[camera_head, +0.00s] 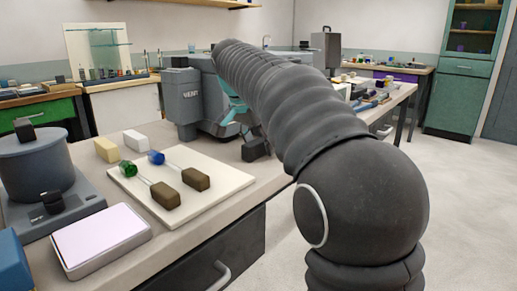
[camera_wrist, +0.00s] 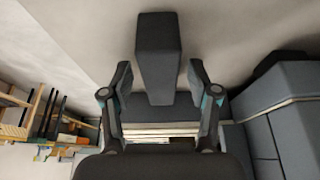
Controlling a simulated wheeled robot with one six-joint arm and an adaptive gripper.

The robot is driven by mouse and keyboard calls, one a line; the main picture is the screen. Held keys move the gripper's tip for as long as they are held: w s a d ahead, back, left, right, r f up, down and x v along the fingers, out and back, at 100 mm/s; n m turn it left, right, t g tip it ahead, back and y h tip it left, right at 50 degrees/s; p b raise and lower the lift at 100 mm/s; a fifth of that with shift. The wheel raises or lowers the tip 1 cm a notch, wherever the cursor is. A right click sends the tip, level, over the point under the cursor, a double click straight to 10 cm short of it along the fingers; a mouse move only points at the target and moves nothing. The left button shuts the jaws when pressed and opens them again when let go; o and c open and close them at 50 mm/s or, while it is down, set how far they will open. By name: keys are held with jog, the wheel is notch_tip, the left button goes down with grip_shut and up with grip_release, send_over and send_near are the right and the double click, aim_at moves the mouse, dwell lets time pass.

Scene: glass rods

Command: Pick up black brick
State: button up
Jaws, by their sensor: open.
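The black brick (camera_wrist: 158,55) stands on the pale bench top in the wrist view, its near end between the two fingers of my gripper (camera_wrist: 160,76). The fingers are spread, one on each side of the brick, with a small gap visible on both sides. In the head view a dark brick (camera_head: 255,149) sits on the bench just below my gripper (camera_head: 240,122), which is partly hidden by my arm.
A white board (camera_head: 222,172) holds two dark brown blocks (camera_head: 196,179) and rods with green and blue ends. A white block (camera_head: 136,141) and a cream block (camera_head: 107,150) lie behind it. A grey machine (camera_head: 182,95) stands close to my gripper.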

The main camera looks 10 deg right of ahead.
grip_shut()
jog(key=shift+r, duration=0.1)
dwell(0.3)
